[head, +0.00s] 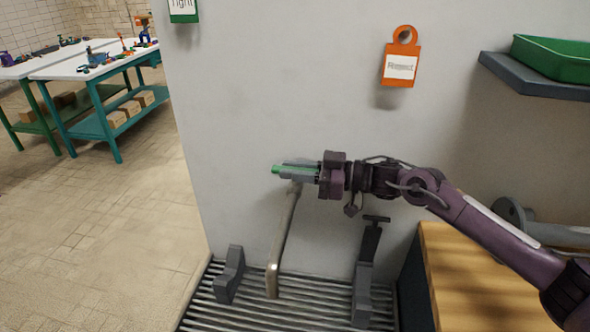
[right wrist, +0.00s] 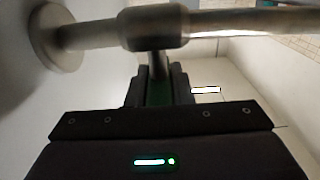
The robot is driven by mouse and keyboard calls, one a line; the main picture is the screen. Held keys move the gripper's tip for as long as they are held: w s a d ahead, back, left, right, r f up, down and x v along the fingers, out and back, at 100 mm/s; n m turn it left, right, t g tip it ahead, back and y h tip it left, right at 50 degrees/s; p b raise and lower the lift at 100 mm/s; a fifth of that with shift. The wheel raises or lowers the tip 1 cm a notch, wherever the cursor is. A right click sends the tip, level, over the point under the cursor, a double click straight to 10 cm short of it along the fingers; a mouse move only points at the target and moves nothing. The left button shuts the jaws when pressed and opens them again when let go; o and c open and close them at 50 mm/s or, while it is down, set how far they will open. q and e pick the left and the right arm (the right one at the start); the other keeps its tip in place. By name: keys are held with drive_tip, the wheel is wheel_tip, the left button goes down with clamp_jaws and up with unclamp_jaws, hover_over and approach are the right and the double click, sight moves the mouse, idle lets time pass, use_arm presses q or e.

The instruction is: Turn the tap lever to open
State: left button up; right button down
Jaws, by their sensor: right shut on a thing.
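The tap's bent metal spout (head: 284,240) runs down along the pale wall above a slatted drain. In the right wrist view the tap's metal body (right wrist: 153,27) crosses the top, with a round wall flange (right wrist: 57,37) at the left. My right gripper (head: 292,171) reaches in from the right at the top of the tap. It is shut on the green tap lever (head: 276,169), whose end sticks out past the fingertips. In the right wrist view the lever (right wrist: 159,92) shows green between the fingers. Most of it is hidden by the jaws. My left gripper is not in view.
A slatted drain (head: 300,308) lies below, with two grey brackets (head: 230,275) (head: 364,280) on it. A wooden bench top (head: 480,285) is at the right. A dark shelf (head: 535,78) holds a green tray (head: 553,58). An orange tag (head: 402,60) hangs on the wall.

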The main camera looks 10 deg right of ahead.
drive_tip(key=shift+f+n+g+y+b, duration=0.1)
drive_tip(key=shift+n+g+y+b, duration=0.2)
drive_tip(key=shift+n+g+b, duration=0.3)
drive_tip(key=shift+g, duration=0.6)
drive_tip(key=c, duration=1.3)
unclamp_jaws()
drive_tip(key=shift+b+v, duration=0.75)
drive_tip(key=shift+v, duration=3.2)
drive_tip(key=shift+o, duration=0.2)
